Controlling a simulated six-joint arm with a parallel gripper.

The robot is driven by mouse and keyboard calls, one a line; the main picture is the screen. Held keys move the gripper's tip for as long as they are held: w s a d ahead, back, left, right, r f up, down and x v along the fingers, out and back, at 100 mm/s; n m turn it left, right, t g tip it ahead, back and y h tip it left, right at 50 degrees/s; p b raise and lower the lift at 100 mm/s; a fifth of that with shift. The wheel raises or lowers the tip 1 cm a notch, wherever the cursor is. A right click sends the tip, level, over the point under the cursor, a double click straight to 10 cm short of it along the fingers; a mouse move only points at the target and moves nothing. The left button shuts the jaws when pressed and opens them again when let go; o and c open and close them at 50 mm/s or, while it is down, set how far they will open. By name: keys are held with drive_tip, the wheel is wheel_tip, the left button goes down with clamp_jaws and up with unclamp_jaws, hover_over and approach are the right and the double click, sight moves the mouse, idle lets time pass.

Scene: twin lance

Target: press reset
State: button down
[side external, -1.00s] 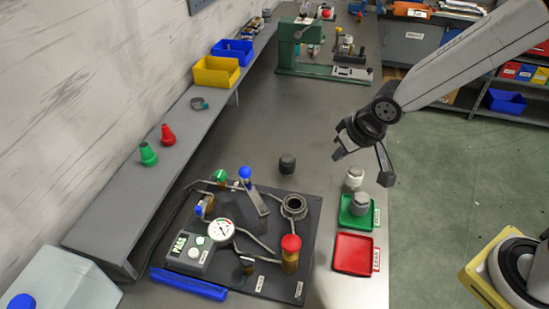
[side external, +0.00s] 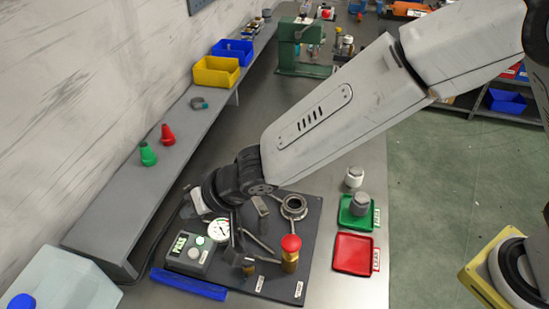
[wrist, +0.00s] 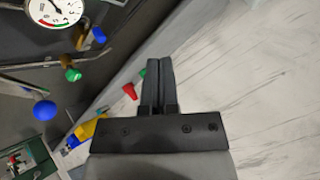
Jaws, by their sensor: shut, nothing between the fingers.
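The grey control box (side external: 187,254) stands at the left of the dark fixture board. It has a lit PASS display (side external: 178,244) and a pale green button (side external: 200,240); I cannot read which control is marked reset. My gripper (wrist: 158,64) is shut and empty in the wrist view, its fingers together. The control box cannot be made out there. In the side view my wrist is above the back left of the board, and it hides the blue-knobbed lever's top. The fingertips are hard to make out there, and I see no clear contact with the button.
A gauge (side external: 218,229) stands beside the box, with pipes and a red-capped brass post (side external: 291,250) to the right. A blue ball knob (wrist: 45,110) shows in the wrist view. Green (side external: 345,222) and red (side external: 340,255) trays lie right; the wall shelf (side external: 110,205) runs left.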

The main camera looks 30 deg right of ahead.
sight(197, 254)
drive_tip(key=shift+s+a+y, duration=0.15)
drive_tip(key=shift+s+a, duration=0.05)
drive_tip(key=shift+a, duration=0.35)
drive_tip(key=shift+s+a+y, duration=0.15)
drive_tip(key=shift+s+a, duration=0.05)
drive_tip(key=shift+a, duration=0.3)
drive_tip(key=shift+f, duration=0.2)
drive_tip(key=shift+f, duration=4.25)
drive_tip(key=shift+f, duration=0.9)
drive_tip(key=shift+r, duration=0.9)
drive_tip(key=shift+r, duration=0.1)
drive_tip(key=shift+r, duration=2.4)
